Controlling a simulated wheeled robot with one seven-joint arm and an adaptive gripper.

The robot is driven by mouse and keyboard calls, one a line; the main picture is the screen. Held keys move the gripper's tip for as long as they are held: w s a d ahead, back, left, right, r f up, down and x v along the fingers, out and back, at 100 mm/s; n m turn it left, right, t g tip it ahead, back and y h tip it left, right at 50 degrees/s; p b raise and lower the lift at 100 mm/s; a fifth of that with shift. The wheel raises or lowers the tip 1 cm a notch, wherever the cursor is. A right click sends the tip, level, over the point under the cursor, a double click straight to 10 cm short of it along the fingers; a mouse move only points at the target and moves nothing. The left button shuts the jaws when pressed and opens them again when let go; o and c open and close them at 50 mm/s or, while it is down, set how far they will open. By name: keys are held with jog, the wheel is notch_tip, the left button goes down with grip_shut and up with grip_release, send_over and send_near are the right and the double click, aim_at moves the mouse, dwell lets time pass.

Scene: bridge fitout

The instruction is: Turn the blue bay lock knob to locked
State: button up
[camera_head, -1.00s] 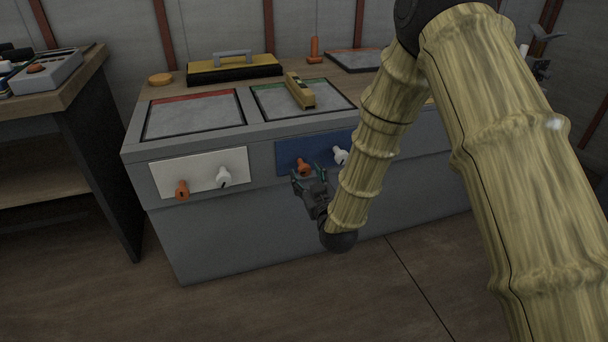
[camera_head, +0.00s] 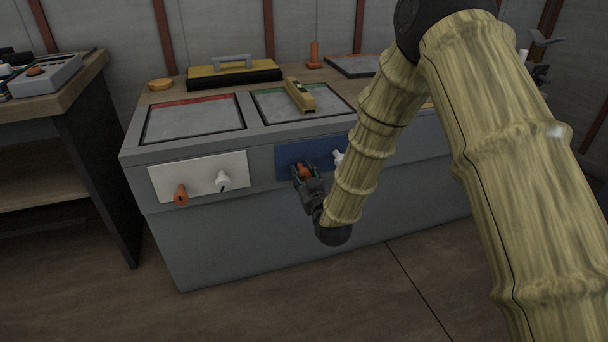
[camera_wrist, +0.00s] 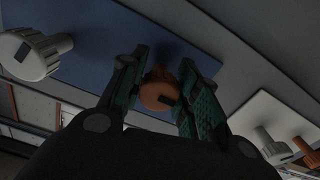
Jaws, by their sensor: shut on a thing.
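The blue panel (camera_head: 288,153) is on the front of the grey bench. An orange knob (camera_head: 304,171) and a white knob (camera_head: 338,158) stick out of it. My gripper (camera_head: 303,172) is at the orange knob, with a finger on each side of it. In the wrist view the orange knob (camera_wrist: 158,94) sits between the two green-padded fingers of my gripper (camera_wrist: 166,92). The gripper is shut on it. A dark mark shows on the knob's face. The white knob (camera_wrist: 30,54) stands apart at the upper left of the wrist view.
A white panel (camera_head: 232,162) left of the blue one bears an orange knob (camera_head: 181,195) and a white knob (camera_head: 222,181). A yellow level (camera_head: 299,95) and a yellow-and-black case (camera_head: 234,73) lie on the bench top. The floor in front is clear.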

jog(key=shift+m+p, duration=0.3)
jog(key=shift+p, duration=0.2)
jog(key=shift+r+m+p, duration=0.2)
jog(key=shift+m+p, duration=0.8)
jog(key=shift+p, duration=0.1)
jog(key=m+p, duration=0.4)
jog(key=m, duration=0.2)
jog(key=shift+s+a+p, duration=0.1)
jog(key=shift+p, duration=0.25)
jog(key=m+p, duration=0.2)
jog(key=m, duration=0.2)
jog(key=shift+f+m, duration=0.1)
jog(key=shift+m, duration=0.3)
jog(key=m, duration=0.4)
jog(key=shift+a+p, duration=0.1)
jog(key=shift+p, duration=0.25)
jog(key=shift+m, duration=0.4)
jog(key=o, duration=1.1)
jog(key=shift+c, duration=0.2)
